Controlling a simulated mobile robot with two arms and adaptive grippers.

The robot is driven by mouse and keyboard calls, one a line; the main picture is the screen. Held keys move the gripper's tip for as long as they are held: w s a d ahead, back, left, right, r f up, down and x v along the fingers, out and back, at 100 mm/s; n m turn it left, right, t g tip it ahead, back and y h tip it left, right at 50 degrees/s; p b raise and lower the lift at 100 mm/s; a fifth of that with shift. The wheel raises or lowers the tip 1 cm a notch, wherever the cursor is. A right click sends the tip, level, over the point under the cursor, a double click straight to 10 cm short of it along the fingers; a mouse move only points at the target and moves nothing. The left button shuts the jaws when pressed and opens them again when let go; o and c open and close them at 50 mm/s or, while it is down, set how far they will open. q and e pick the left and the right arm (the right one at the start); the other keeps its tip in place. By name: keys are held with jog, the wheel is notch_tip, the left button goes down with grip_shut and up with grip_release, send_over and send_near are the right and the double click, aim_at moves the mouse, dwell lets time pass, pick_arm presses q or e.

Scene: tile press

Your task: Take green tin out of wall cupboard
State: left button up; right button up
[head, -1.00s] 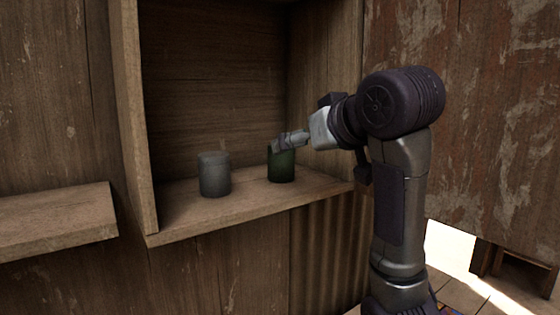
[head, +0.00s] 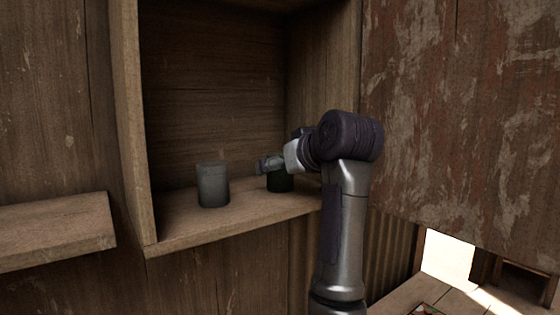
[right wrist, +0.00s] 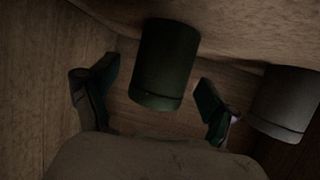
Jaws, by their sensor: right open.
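The green tin (head: 281,183) stands on the floor of the open wall cupboard (head: 225,228), near its right wall. My right gripper (head: 268,165) is in front of the tin and hides its upper part in the head view. In the right wrist view the green tin (right wrist: 165,64) shows between the two spread fingers of my right gripper (right wrist: 152,98), with a gap on each side. The gripper is open and holds nothing. My left gripper is not in view.
A grey tin (head: 213,184) stands on the same cupboard floor to the left of the green tin; it also shows in the right wrist view (right wrist: 284,103). A wooden shelf (head: 55,228) juts out at the left. A weathered panel (head: 460,120) is at the right.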

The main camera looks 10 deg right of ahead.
jog(key=shift+w+a+f, duration=0.2)
jog(key=shift+w+f, duration=0.1)
jog(key=shift+w, duration=0.3)
jog(key=shift+r, duration=0.1)
jog(key=c, duration=1.5)
jog(key=shift+o, duration=0.2)
